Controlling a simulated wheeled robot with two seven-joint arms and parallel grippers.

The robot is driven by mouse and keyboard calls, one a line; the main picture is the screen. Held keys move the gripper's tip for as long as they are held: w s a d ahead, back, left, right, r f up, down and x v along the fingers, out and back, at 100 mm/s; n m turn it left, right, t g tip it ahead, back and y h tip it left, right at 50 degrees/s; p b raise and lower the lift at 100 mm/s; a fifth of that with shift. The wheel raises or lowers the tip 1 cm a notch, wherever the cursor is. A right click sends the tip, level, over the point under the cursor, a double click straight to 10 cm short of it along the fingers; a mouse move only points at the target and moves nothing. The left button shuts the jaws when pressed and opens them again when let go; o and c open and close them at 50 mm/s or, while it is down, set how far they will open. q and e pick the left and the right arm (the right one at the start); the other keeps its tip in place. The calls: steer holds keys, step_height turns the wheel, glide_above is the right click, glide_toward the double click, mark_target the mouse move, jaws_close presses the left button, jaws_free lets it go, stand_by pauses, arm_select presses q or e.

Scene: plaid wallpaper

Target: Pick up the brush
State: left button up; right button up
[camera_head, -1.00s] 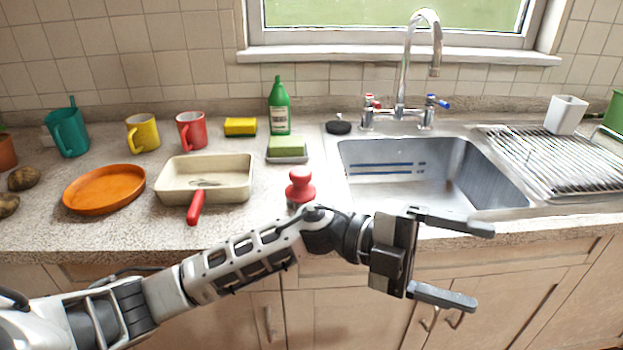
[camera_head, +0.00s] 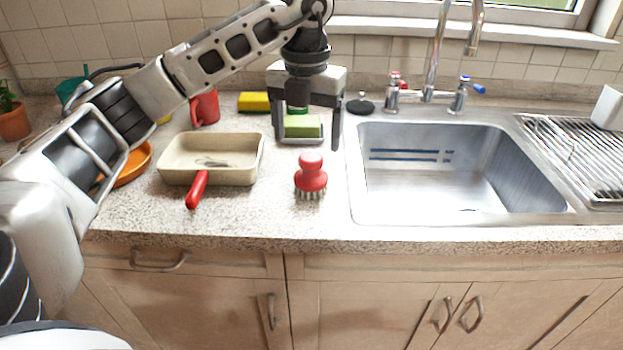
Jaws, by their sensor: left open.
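The brush (camera_head: 311,176) has a red knob handle and short pale bristles. It stands upright, bristles down, on the speckled counter between the pan and the sink. My left gripper (camera_head: 308,140) is open and empty, pointing down with its fingers apart. In the picture it is above and beyond the brush, in front of the green sponge and its dish, and apart from the brush. My right gripper is not in the view.
A cream pan (camera_head: 225,160) with a red handle lies left of the brush. The steel sink (camera_head: 460,215) is to the right, with a tap (camera_head: 437,50) behind. A red mug (camera_head: 205,108), yellow sponge (camera_head: 254,102) and green sponge (camera_head: 303,126) stand farther back.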

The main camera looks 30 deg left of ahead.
mark_target(310, 175)
arm_select(q)
steer(key=f, duration=0.5)
steer(key=f+p, duration=0.1)
steer(key=f, duration=0.4)
steer(key=shift+w+d, duration=0.2)
steer(key=shift+r, duration=0.1)
steer(key=c, duration=1.1)
